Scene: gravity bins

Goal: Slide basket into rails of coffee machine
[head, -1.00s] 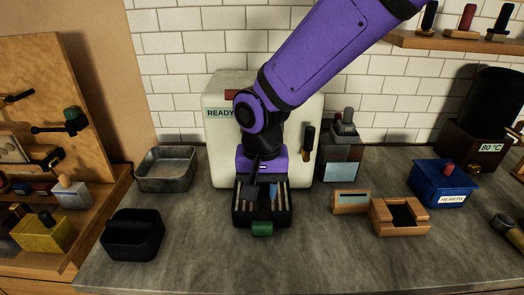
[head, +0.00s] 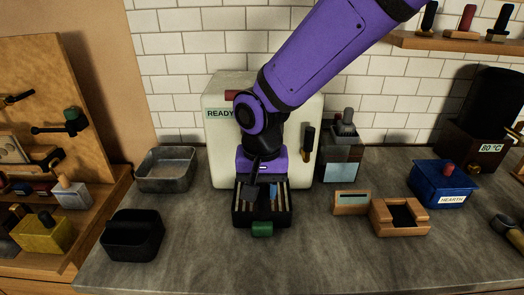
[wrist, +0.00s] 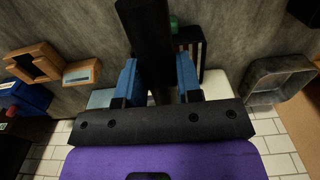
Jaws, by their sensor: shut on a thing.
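The coffee machine (head: 222,150) is a cream box with a READY label, standing against the tiled wall. A black slatted tray (head: 240,216) with a green front grip (head: 262,229) is at its foot. My gripper (head: 264,186) is in front of the machine, low over this tray. In the wrist view its blue fingers (wrist: 157,80) are shut on a thick black bar (wrist: 146,35), which looks like the basket's handle. The basket's body cannot be made out. My arm and gripper hide the machine's middle and any rails there.
A metal pan (head: 167,183) and a black bin (head: 133,247) stand at the left. A grey container (head: 341,170), wooden blocks (head: 400,228) and a blue box (head: 441,194) stand at the right. The front of the counter (head: 330,265) is clear.

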